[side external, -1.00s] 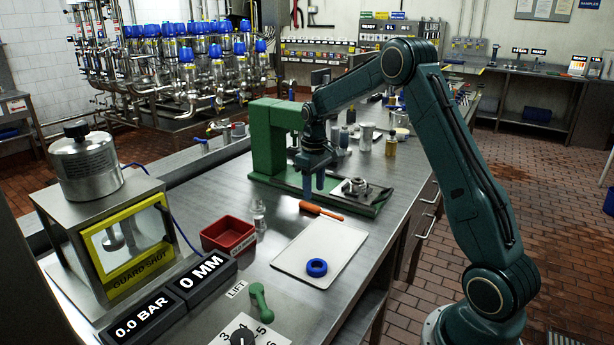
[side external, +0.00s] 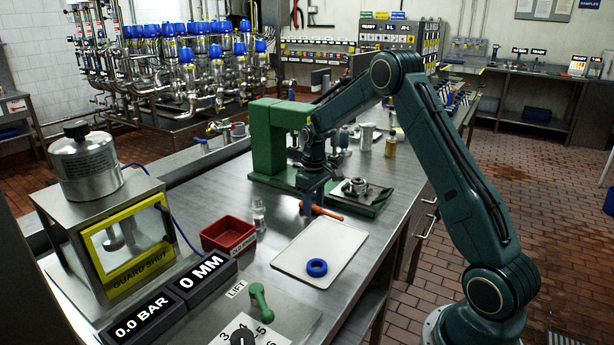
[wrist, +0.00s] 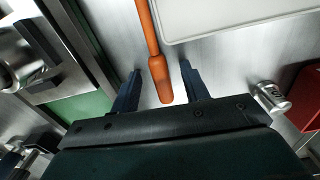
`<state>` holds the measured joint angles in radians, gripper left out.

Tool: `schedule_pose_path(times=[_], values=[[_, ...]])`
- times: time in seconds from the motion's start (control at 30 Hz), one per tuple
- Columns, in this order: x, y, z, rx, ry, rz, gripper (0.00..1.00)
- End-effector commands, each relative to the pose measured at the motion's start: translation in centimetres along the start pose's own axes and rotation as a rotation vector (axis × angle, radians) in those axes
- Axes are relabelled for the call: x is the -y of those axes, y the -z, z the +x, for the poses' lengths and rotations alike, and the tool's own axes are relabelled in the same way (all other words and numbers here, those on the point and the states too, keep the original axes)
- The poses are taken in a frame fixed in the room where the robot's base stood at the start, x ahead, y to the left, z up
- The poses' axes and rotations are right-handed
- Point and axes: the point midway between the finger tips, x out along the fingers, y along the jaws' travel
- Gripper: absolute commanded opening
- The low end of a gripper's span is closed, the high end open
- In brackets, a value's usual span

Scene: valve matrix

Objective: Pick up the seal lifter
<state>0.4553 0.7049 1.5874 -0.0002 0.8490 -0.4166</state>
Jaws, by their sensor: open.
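The seal lifter appears to be the orange tool (side external: 328,214) lying on the steel bench between the green press and the white board. In the wrist view, its thick orange end (wrist: 160,82) lies between my two spread fingers, with a narrower orange part running toward the top edge. My gripper (side external: 312,206) is low over the left end of the tool, and its fingers partly cover it in the side view. My gripper (wrist: 160,72) is open, with a gap visible on both sides of the orange end. I cannot tell the fingertips' exact height above the bench.
The green press (side external: 268,140) with its base stands just behind my gripper. The white board (side external: 300,262) with a blue ring (side external: 317,267) lies in front.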

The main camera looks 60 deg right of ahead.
Motion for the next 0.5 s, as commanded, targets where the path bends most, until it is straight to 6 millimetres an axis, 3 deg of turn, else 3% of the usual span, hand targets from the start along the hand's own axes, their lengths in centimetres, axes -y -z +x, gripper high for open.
schedule_pose_path(times=[0.37,0.5], values=[[0.0,0.0,-0.03,0.0,0.0,0.0,0.45],[0.0,0.0,-0.04,0.0,0.0,0.0,0.18]])
